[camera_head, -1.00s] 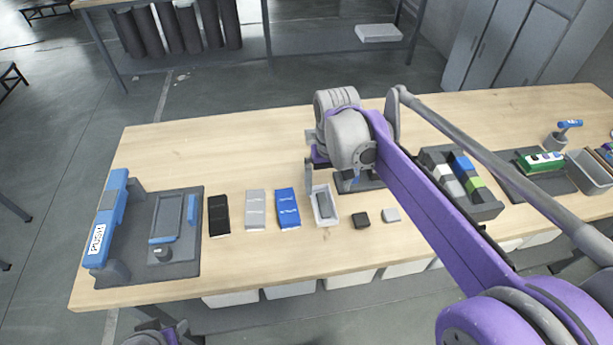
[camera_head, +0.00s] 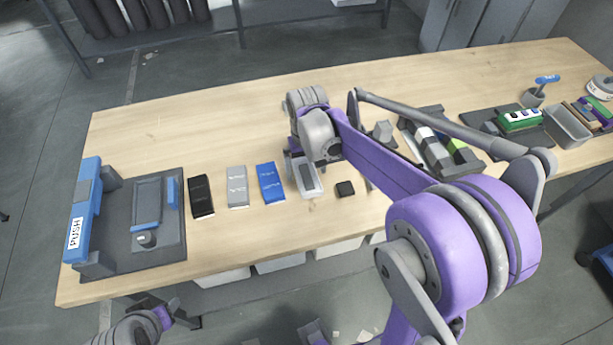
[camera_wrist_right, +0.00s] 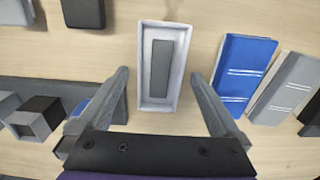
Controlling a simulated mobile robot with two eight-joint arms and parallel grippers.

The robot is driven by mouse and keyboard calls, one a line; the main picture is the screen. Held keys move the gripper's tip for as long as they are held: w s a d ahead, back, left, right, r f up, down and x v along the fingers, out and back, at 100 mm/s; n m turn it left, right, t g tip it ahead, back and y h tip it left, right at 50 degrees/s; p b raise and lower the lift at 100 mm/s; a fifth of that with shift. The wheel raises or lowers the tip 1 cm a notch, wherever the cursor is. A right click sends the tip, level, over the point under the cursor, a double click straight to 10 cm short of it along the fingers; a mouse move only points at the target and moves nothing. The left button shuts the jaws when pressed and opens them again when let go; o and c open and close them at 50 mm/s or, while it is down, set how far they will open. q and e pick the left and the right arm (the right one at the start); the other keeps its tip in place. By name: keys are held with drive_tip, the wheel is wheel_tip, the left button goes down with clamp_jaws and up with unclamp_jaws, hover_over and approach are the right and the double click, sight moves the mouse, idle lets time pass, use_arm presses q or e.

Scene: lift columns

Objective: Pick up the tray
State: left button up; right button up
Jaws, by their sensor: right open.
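The tray is a small, narrow white tray (camera_head: 318,191) holding a dark grey block (camera_head: 307,178). It lies on the wooden table, and in the right wrist view the tray (camera_wrist_right: 146,88) sits centred ahead of my gripper. My right gripper (camera_wrist_right: 160,78) is open and empty, with one finger on each side of the tray's near end and a gap to both long walls. In the head view my right gripper (camera_head: 312,162) is at the tray's far end, partly hidden by its own wrist. My left gripper is not visible; only part of that arm shows at bottom left.
Blue (camera_head: 271,183), light grey (camera_head: 237,186) and black (camera_head: 201,196) packs lie left of the tray. A small black block (camera_head: 345,188) is close on its right. A light grey block (camera_wrist_right: 15,12) shows in the wrist view. The table's back left is clear.

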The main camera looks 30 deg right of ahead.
drive_tip(key=shift+f, duration=0.45)
drive_tip(key=shift+c, duration=0.3)
drive_tip(key=c, duration=1.3)
